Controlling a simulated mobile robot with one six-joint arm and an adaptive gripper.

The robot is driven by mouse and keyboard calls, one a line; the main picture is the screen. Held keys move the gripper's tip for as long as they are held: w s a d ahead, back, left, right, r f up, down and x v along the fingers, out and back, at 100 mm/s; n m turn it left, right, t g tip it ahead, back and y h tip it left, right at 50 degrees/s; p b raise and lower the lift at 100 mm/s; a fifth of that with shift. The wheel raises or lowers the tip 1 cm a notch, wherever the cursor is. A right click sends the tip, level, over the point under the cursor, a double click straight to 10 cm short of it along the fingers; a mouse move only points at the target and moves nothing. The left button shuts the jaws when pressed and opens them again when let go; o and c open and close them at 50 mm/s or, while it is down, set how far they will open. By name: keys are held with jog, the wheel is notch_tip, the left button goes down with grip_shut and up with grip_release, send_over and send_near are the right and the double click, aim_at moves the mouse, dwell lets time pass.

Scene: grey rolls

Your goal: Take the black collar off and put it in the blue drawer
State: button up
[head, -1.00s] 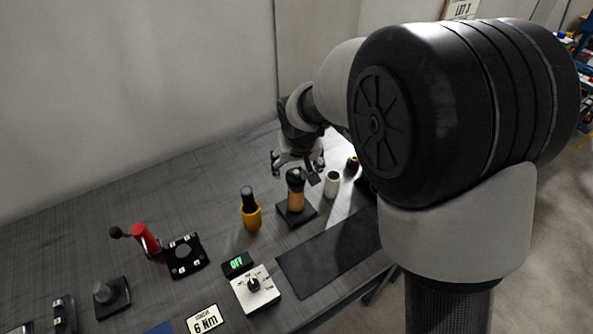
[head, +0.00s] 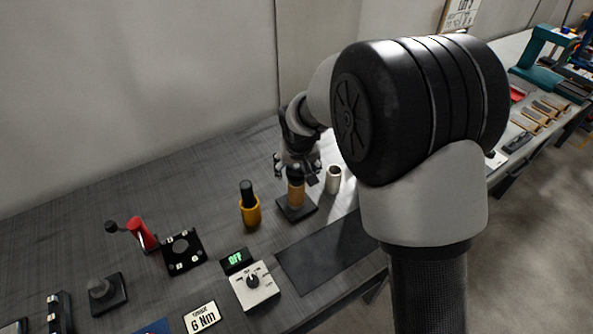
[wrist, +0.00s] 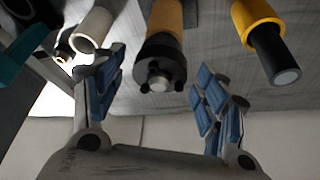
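The black collar (head: 296,172) sits at the top of an upright tan roll (head: 296,193) on a dark square base. In the wrist view the collar (wrist: 160,58) is a dark ring around the roll's end, with a pale round tip in its middle. My gripper (head: 298,168) is above the roll, pointing down. In the wrist view my gripper (wrist: 158,78) is open, with one blue-padded finger on each side of the collar, and gaps show between pads and collar. A blue patch (head: 153,327) shows at the bottom edge; I cannot tell if it is the drawer.
A yellow holder with a black tool (head: 249,208) stands left of the roll, and a white cylinder (head: 333,179) stands close on its right.

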jog(key=c, duration=1.1)
jog(key=shift+c, duration=0.2)
notch_tip(320, 180, up, 20)
jog(key=p, duration=0.6)
jog(key=shift+f+b, duration=4.7)
jog(key=shift+f, duration=2.35)
